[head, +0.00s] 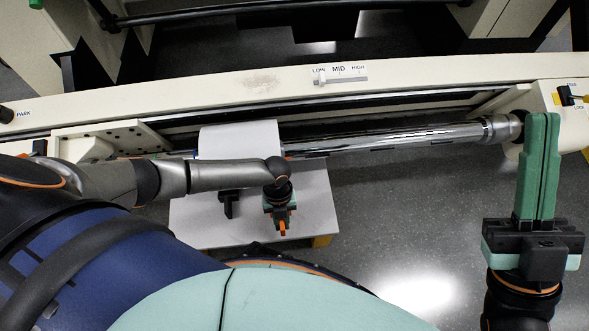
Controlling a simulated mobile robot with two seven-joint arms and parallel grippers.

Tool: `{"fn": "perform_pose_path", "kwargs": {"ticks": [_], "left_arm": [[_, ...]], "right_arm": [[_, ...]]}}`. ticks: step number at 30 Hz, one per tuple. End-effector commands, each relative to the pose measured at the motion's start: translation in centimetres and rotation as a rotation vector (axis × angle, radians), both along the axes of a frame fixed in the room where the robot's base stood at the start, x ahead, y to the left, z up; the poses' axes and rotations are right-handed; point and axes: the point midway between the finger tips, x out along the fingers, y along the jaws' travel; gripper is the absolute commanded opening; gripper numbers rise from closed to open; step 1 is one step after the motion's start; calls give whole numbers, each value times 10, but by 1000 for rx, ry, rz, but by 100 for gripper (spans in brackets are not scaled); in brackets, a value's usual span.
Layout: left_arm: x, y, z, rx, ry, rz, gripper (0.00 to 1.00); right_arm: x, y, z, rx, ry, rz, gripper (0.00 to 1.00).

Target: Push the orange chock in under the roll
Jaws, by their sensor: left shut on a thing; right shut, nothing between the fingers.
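The white roll (238,140) sits on a chrome shaft (390,137) at the back edge of a pale platform. My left gripper (281,217) points down over the platform, in front and to the right of the roll. It is shut on the orange chock (283,229), of which only a small part shows; the gripper hides the rest. The chock is apart from the roll, and I cannot tell whether it touches the platform. My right gripper (540,165) is at the far right, its long green fingers together and empty. My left forearm covers part of the roll's front.
A black block (228,203) stands on the pale platform (195,222), left of my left gripper. A cream beam with a LOW/MID/HIGH slider (340,79) runs behind the shaft. A cream end housing (570,115) is at the right. Bare floor lies right of the platform.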

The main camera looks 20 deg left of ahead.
Motion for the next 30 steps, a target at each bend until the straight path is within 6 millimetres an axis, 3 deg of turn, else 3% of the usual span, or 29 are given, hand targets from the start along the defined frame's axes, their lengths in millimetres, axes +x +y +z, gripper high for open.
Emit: {"fn": "perform_pose_path", "kwargs": {"ticks": [4, 17, 30], "left_arm": [[-17, 13, 4, 0, -3, -11, 0], [-19, 14, 4, 1, -6, -14, 0], [-19, 14, -33, 0, -6, -14, 0]], "right_arm": [[-1, -2, 8, 10, -5, 5, 0], [-2, -2, 10, 3, -11, 7, 0], [0, 1, -27, -10, 2, 2, 0]]}}
